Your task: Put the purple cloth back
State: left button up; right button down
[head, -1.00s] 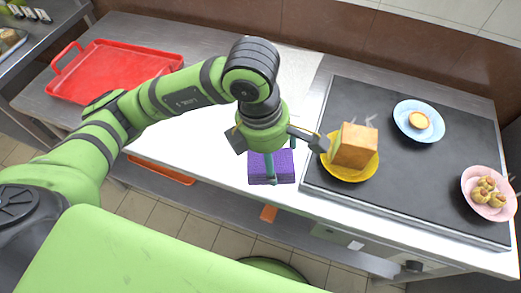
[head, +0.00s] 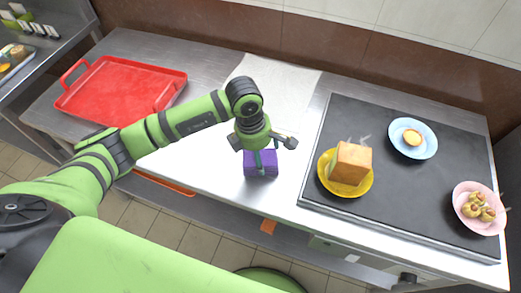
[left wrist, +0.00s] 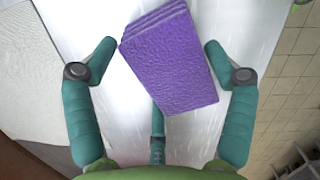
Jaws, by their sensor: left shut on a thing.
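The purple cloth (head: 261,170), a folded stack, is over the white front part of the counter, left of the dark griddle. My left gripper (head: 263,148) is right above it, with its fingers pointing down around it. In the left wrist view the purple cloth (left wrist: 170,62) sits tilted between the spread teal fingers of my left gripper (left wrist: 160,48), which is shut on it. I cannot tell whether the cloth's underside touches the counter. My right gripper is not in view.
A white textured sheet (head: 290,85) lies behind the cloth. The griddle (head: 385,105) holds a yellow plate (head: 328,180) with a bread block, a blue plate (head: 428,150) and a pink plate (head: 487,226). A red tray (head: 95,100) is at the left. Counter between tray and cloth is clear.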

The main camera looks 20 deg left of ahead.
pick_arm(q)
jog(key=shift+f, duration=0.2)
jog(key=shift+f, duration=0.1)
jog(key=shift+f+b, duration=0.1)
jog(key=shift+b, duration=0.25)
jog(key=o, duration=1)
jog(key=shift+c, duration=0.2)
